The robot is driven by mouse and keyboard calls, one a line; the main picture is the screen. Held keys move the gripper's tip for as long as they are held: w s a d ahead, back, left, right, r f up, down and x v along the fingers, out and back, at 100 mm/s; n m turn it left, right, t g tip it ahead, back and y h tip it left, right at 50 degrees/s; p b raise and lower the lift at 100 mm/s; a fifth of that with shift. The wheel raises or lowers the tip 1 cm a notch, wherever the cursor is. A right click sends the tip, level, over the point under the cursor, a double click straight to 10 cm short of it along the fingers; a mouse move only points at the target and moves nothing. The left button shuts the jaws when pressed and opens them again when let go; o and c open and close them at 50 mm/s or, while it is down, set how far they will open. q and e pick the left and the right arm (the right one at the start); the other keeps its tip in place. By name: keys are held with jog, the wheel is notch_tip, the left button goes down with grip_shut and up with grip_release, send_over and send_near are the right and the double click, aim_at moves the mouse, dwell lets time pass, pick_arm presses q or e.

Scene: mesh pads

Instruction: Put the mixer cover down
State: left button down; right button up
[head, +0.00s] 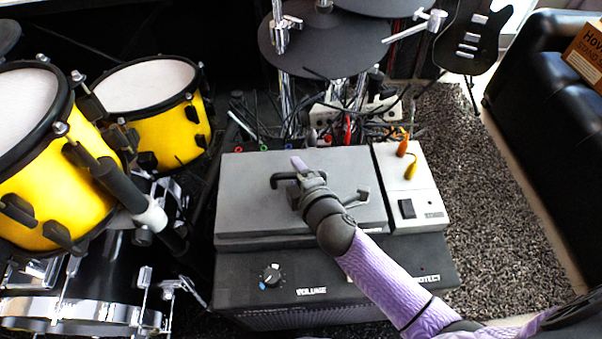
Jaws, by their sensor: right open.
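The grey mixer cover (245,200) lies flat as a lid on top of a black amplifier-like box (235,285) with a volume knob. Dark handle-like parts show on the cover's top. My right gripper (297,172), at the end of my purple arm, is over the middle of the cover and open. The gripper and wrist hide part of the cover's top, and I cannot tell whether the fingers touch it. My left gripper is not in view.
A white switch box (432,180) with orange and yellow plugs adjoins the cover's right side. Cables (345,115) and cymbal stands crowd behind it. Yellow drums (170,130) stand at left. Grey carpet (500,235) lies clear at right, beside a black sofa (550,80).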

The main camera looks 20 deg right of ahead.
jog(key=shift+s+r, duration=0.25)
jog(key=shift+r, duration=0.1)
jog(key=p+v, duration=0.4)
jog(key=v, duration=0.7)
jog(key=shift+s+p, duration=0.2)
jog(key=shift+p, duration=0.15)
jog(key=shift+d, duration=0.1)
